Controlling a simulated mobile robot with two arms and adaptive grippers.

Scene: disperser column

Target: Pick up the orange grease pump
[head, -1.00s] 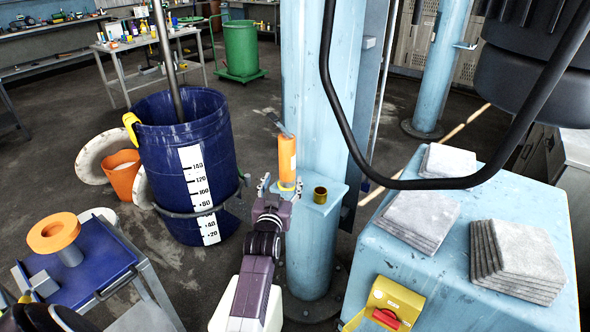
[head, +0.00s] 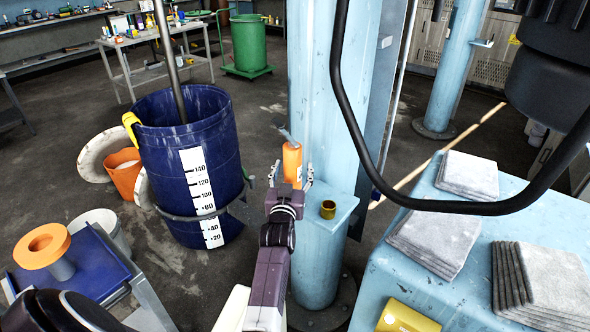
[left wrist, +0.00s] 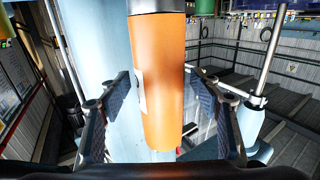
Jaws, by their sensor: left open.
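The orange grease pump (head: 292,162) is upright in front of the light-blue column, with a grey angled top. My left gripper (head: 291,178) is open, with one finger on each side of the pump's lower part. In the left wrist view the orange cylinder (left wrist: 158,80) fills the middle, with a dark collar above and a pale label on its left side. The open fingers (left wrist: 157,90) flank it with visible gaps. The pump's base is hidden by my gripper in the head view. My right gripper is not in view.
A small brass-coloured cup (head: 328,209) stands on the blue bracket (head: 344,205) just right of my gripper. A large blue barrel (head: 170,165) stands to the left. A black hose (head: 345,125) loops in front at right. Grey slabs (head: 470,175) lie on a light-blue table.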

